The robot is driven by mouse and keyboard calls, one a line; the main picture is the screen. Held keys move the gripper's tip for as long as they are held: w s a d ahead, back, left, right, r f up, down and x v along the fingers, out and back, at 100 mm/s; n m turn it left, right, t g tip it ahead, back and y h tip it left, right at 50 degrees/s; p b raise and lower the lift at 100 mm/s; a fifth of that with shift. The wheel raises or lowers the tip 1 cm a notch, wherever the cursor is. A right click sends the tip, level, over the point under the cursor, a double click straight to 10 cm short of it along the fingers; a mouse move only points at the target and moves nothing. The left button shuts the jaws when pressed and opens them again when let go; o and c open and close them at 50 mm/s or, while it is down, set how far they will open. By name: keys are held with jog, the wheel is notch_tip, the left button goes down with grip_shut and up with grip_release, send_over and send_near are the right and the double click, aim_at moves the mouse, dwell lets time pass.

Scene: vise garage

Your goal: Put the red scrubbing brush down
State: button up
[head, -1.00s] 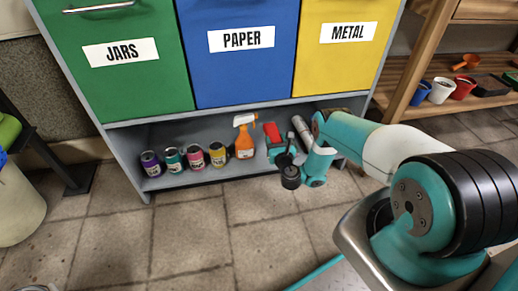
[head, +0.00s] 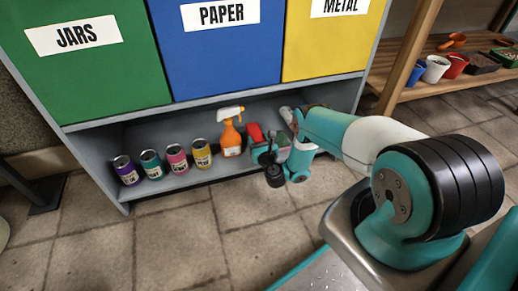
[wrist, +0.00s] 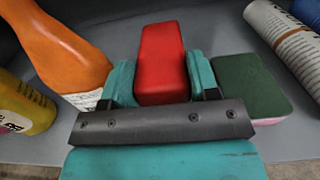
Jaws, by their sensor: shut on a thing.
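The red scrubbing brush (wrist: 163,62) is between the teal fingers of my gripper (wrist: 158,82) in the wrist view. The gripper is shut on it. In the head view the red brush (head: 255,132) shows just beyond my gripper (head: 262,145), inside the low grey shelf (head: 140,195) under the bins. The brush's underside is hidden, so I cannot tell whether it touches the shelf floor.
An orange spray bottle (head: 230,135) stands close left of the brush, with several paint cans (head: 177,158) further left. In the wrist view a green-topped sponge (wrist: 252,85) and a white printed cylinder (wrist: 288,40) are close on the right.

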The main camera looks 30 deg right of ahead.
jog(key=shift+d+f+b, duration=0.1)
jog(key=shift+f+b, duration=0.5)
jog(key=shift+f, duration=0.65)
jog(key=o, duration=1.5)
jog(key=shift+c, duration=0.2)
jog(key=shift+r, duration=0.1)
jog(key=shift+r+p, duration=0.25)
jog(key=shift+p, duration=0.15)
jog(key=shift+s+p, duration=0.35)
jog(key=shift+p, duration=0.1)
jog(key=p+v, duration=1.1)
jog(key=shift+s, duration=0.2)
